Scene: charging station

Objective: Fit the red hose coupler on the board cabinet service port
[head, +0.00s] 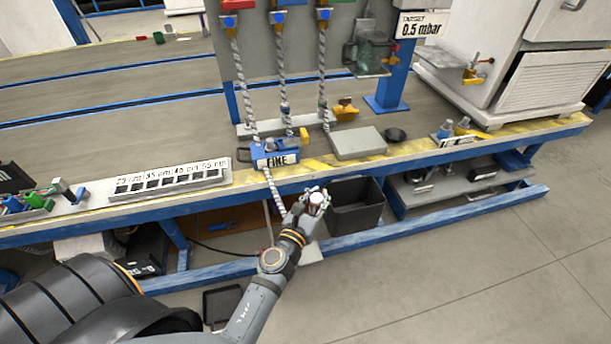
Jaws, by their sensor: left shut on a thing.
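My left gripper (314,203) is in front of the bench edge, over the dark bin. It is shut on a small pale-topped piece with a dark reddish side, which I take to be the red hose coupler (317,198); the fingers hide most of it. A braided hose (240,75) hangs from the red-topped fitting (228,5), passes behind the blue FINE block (276,155) and runs down towards my gripper. The white cabinet (510,55) stands at the right. A metal fitting with a yellow and red handle (475,72), perhaps the service port, sticks out on its left side, well apart from my gripper. My right gripper is out of view.
Two more braided hoses (282,75) hang from the grey board. A grey box (358,143), a dark bowl (395,134) and small bottles (446,128) stand near the bench's front edge. A blue post (393,85) stands left of the cabinet. The floor at right is clear.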

